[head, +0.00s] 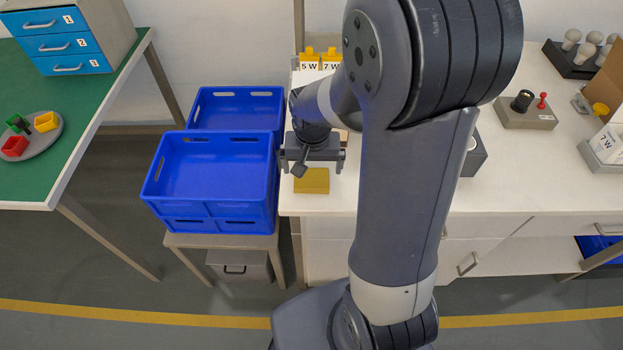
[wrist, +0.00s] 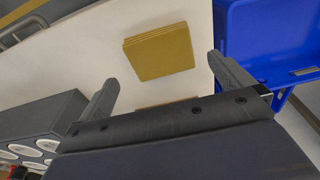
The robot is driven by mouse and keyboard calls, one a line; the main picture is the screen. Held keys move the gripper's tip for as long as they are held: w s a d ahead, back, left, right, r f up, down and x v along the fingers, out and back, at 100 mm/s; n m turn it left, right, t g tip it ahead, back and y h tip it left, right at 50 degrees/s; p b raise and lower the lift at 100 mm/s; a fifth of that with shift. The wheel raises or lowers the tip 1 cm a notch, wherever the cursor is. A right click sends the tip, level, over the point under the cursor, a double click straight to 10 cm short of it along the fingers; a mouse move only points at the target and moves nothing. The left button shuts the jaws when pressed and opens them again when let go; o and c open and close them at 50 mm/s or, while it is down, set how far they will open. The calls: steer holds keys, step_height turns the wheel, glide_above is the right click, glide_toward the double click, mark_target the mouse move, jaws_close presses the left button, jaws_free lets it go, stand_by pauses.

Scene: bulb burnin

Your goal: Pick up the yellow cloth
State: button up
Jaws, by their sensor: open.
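The yellow cloth (head: 312,181) is a flat, folded square lying on the white bench near its front left edge. In the wrist view the cloth (wrist: 159,48) shows folded layers along one side and lies beyond the fingertips, roughly between their lines. My gripper (head: 312,168) is open and empty above the bench, just behind the cloth in the head view. Its two fingers also show in the wrist view (wrist: 163,75), apart from the cloth. A second yellowish patch (wrist: 167,102) shows between the fingers near the gripper body, mostly hidden by it.
Blue crates (head: 210,180) stand left of the bench; one (wrist: 270,40) is close to a finger in the wrist view. A grey box with round white openings (wrist: 40,125) stands on the other side. Yellow holders marked 5 W and 7 W (head: 320,60) are behind the gripper.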

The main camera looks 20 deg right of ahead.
mark_target(312, 178)
steer(key=shift+w+f, duration=0.2)
steer(key=shift+f, duration=1.85)
steer(key=shift+c, duration=0.4)
steer(key=c, duration=0.9)
step_height(312, 178, up, 10)
steer(key=shift+r, duration=0.1)
steer(key=shift+c, duration=0.2)
